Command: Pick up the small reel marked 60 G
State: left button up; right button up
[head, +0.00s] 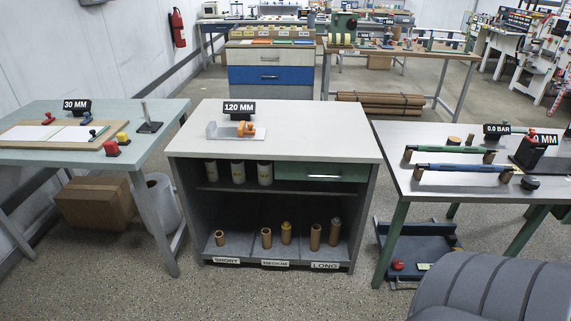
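I cannot read a 60 G mark anywhere.
A device under a 120 MM display (239,107) sits on the cabinet top. A green drawer (322,172) is shut. The left table (150,172) holds a board and red and yellow blocks. The right table (390,140) holds green and blue rollers. Floor lies open in front.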

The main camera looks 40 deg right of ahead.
aim_at(265, 167)
jog(key=i+j+z, duration=0.2)
jog(key=j+z, duration=0.25)
jog(key=i+j+z, duration=0.15)
jog(key=j+z, duration=0.3)
jog(key=j, duration=0.15)
jog(key=j+z, duration=0.5)
